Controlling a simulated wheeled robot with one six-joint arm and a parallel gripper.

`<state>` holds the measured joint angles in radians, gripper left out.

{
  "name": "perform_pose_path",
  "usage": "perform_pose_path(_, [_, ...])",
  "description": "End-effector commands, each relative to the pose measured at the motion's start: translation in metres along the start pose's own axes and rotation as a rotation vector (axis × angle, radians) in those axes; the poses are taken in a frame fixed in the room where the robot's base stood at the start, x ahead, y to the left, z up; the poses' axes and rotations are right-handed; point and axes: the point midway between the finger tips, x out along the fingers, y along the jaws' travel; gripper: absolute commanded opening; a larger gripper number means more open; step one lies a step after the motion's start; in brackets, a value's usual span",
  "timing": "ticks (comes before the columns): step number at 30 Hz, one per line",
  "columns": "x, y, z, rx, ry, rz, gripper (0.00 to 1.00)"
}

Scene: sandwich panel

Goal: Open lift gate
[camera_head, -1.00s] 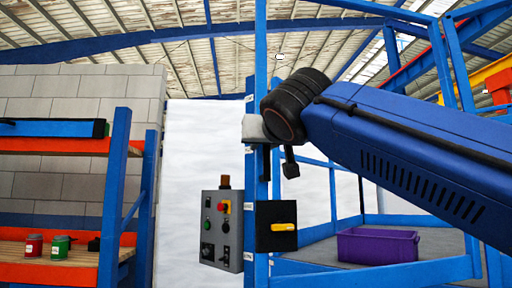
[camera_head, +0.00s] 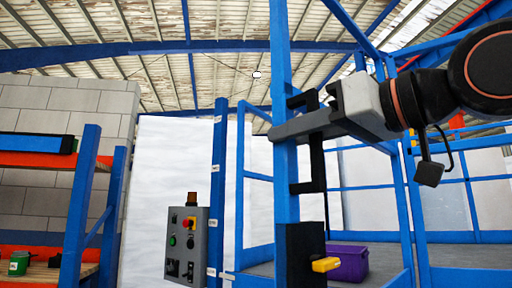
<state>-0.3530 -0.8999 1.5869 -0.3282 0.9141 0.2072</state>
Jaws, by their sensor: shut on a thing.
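The lift gate's blue upright (camera_head: 285,165) stands near the middle of the head view, apart from the blue fixed post (camera_head: 218,170) to its left. A black handle (camera_head: 316,172) runs along the upright's right side. My gripper (camera_head: 312,122) reaches in from the right and is shut on the upper part of this handle. One grey finger crosses in front of the upright; the other finger is mostly hidden. Below the handle is a black latch box (camera_head: 302,245) with a yellow lever (camera_head: 326,265) pointing right.
A grey control panel (camera_head: 186,243) with buttons is beside the fixed post. A purple crate (camera_head: 348,263) sits on the lift floor behind the gate. Shelving (camera_head: 82,195) with an orange beam stands at the left. Blue lift railings (camera_head: 418,200) fill the right.

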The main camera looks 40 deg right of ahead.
Motion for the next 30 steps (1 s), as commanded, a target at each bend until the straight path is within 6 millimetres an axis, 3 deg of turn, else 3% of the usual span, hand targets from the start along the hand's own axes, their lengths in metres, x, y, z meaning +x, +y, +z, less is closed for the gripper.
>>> perform_pose_path(1, [-0.021, 0.002, -0.003, 0.003, 0.011, -0.026, 0.0])
perform_pose_path(6, [-0.076, 0.007, -0.003, 0.003, 0.012, -0.108, 0.0])
perform_pose_path(15, [-0.15, 0.021, -0.004, 0.003, 0.013, -0.219, 0.0])
perform_pose_path(22, [-0.176, 0.027, -0.003, 0.0, 0.013, -0.262, 0.0])
perform_pose_path(30, [-0.182, 0.029, -0.002, -0.001, 0.011, -0.272, 0.0])
